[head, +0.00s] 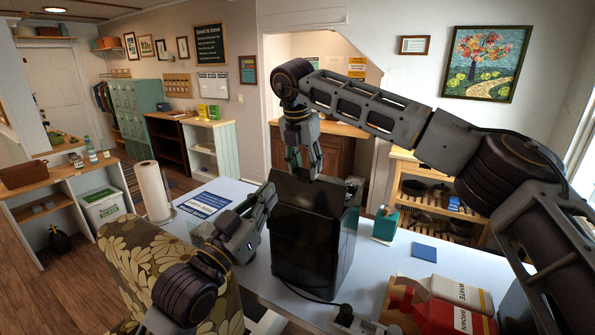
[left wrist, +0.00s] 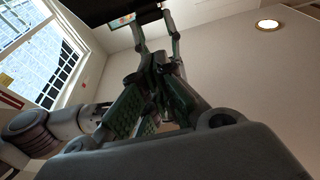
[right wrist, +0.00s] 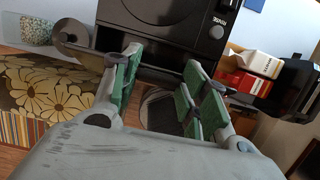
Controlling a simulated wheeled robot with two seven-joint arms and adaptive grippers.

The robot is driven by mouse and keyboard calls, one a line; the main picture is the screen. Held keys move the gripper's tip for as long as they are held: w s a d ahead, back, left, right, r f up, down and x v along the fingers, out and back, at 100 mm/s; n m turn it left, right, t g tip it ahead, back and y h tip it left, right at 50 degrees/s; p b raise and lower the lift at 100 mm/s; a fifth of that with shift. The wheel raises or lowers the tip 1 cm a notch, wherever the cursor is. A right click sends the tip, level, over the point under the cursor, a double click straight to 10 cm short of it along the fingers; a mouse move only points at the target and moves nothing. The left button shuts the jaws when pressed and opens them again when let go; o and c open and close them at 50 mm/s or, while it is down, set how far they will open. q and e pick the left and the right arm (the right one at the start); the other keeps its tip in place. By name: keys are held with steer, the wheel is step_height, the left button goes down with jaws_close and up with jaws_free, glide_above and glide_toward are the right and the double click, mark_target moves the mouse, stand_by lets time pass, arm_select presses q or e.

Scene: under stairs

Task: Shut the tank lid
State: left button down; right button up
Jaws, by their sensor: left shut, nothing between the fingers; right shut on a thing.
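The tall black machine (head: 313,240) stands on the pale table, and its dark panel with round knobs shows in the right wrist view (right wrist: 165,35). My right gripper (head: 303,168) points down at the machine's top edge. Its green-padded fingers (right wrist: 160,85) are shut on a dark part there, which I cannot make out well. My left gripper (head: 266,193) is shut and empty, pointing up beside the machine's left side. In the left wrist view its fingers (left wrist: 152,28) are below a dark overhanging surface.
A paper towel roll (head: 154,190) and a blue-white sheet (head: 205,204) are left of the machine. A teal pen cup (head: 385,224), a blue pad (head: 424,252) and cartons (head: 455,303) are to its right. A flowered chair (head: 150,255) stands at front left.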

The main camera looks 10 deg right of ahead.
mark_target(297, 170)
arm_select(q)
steer(key=shift+s+r, duration=0.3)
steer(key=shift+w+d, duration=0.15)
steer(key=shift+w, duration=0.05)
steer(key=shift+w+d+f+x, duration=0.1)
steer(key=shift+f+x, duration=0.3)
steer(key=shift+x, duration=1.7)
steer(key=shift+w+d+f+x, duration=0.1)
steer(key=shift+f+x, duration=0.35)
steer(key=shift+x, duration=1.6)
steer(key=shift+w+d+f+x, duration=0.1)
steer(key=shift+f+x, duration=0.3)
steer(key=shift+x, duration=1.7)
